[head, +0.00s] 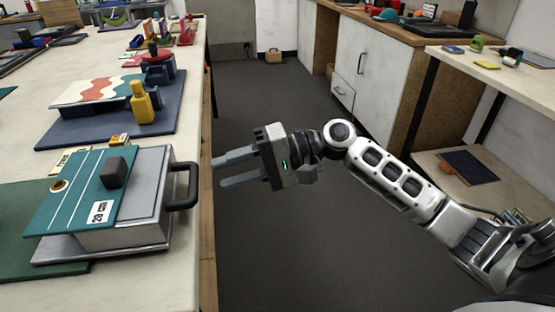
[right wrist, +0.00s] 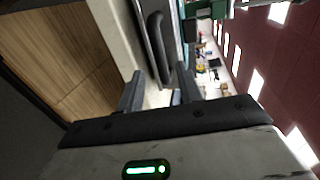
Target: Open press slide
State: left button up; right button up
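The press (head: 135,215) is a grey metal block on the left table, with a black U-shaped handle (head: 192,188) on its right side. I take this handled part to be the slide. A teal board marked "20 cm" (head: 68,215) with a dark knob (head: 114,172) lies on top. My right gripper (head: 217,172) is open and empty, just right of the handle and apart from it, its fingers pointing left at it. In the right wrist view the handle (right wrist: 158,45) lies beyond and between the two fingertips. My left gripper is not in view.
The table's wooden edge (head: 208,240) runs below and left of my right gripper. Behind the press, a blue base (head: 110,130) carries a patterned board and a yellow bottle-shaped piece (head: 142,102). Open dark floor (head: 290,240) lies right of the table, and a shelf bench (head: 500,75) stands farther right.

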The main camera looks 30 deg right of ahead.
jog(key=b+v, duration=0.1)
jog(key=v, duration=0.7)
jog(key=shift+d, duration=0.35)
jog(key=shift+s, duration=0.15)
jog(key=s+a+f+t+h, duration=0.1)
jog(key=a+f+h, duration=0.2)
jog(key=f, duration=0.6)
jog(key=s+a+f+t+h, duration=0.1)
jog(key=s+a+f+h, duration=0.15)
jog(key=f, duration=0.75)
jog(key=s+a+f+n+t+h, duration=0.3)
jog(key=s+a+f+n+h, duration=0.2)
jog(key=s, duration=0.4)
jog(key=shift+a+f+n+p, duration=0.35)
jog(key=shift+a+f+n, duration=0.1)
jog(key=shift+f+n, duration=0.15)
jog(key=shift+s+h, duration=0.1)
jog(key=shift+h, duration=0.15)
